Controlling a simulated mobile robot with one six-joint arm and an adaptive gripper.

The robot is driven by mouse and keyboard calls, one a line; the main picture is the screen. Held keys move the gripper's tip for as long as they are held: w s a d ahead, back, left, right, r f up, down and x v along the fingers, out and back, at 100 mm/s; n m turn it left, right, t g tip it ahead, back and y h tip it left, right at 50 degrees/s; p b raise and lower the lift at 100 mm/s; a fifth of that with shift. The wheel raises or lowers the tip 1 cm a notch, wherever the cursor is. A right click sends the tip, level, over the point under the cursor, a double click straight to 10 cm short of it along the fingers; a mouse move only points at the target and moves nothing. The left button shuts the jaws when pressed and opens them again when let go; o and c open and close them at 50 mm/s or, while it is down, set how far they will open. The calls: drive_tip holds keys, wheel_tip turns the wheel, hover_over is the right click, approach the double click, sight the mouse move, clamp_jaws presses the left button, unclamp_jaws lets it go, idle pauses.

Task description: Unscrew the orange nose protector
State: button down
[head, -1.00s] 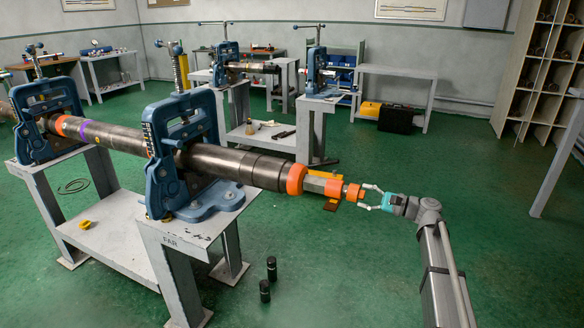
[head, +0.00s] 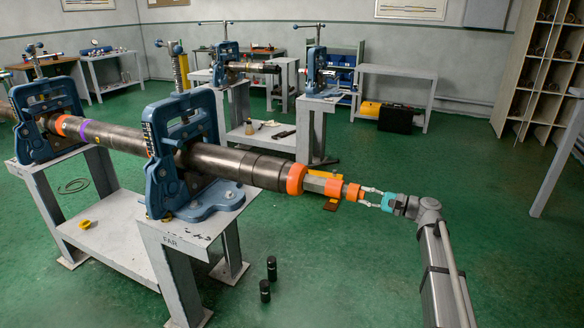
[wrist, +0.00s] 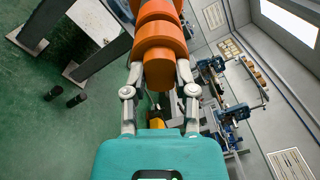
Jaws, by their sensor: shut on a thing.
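The orange nose protector (head: 353,193) sits at the right end of the long steel pipe assembly (head: 235,163). In the wrist view the orange nose protector (wrist: 158,45) fills the top middle, as stepped orange sections. My gripper (head: 364,195) reaches it from the right, in line with the pipe. Its two fingers are shut on the narrow end section of the protector, one on each side, as the wrist view also shows at my gripper (wrist: 158,74). The protector still adjoins the assembly; its thread is hidden.
A blue pipe vise (head: 185,150) holds the pipe on a grey stand (head: 190,245); another blue vise (head: 45,118) grips it further left. Floor around my arm is clear.

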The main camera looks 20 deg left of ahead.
drive_tip(key=n+g, duration=0.1)
drive_tip(key=n, duration=1.2)
drive_tip(key=shift+s, duration=0.1)
drive_tip(key=shift+n, duration=0.4)
drive_tip(key=n+p, duration=0.1)
drive_tip(key=n, duration=1.3)
drive_tip(key=shift+d+h, duration=0.1)
drive_tip(key=shift+h, duration=0.2)
idle(0.3)
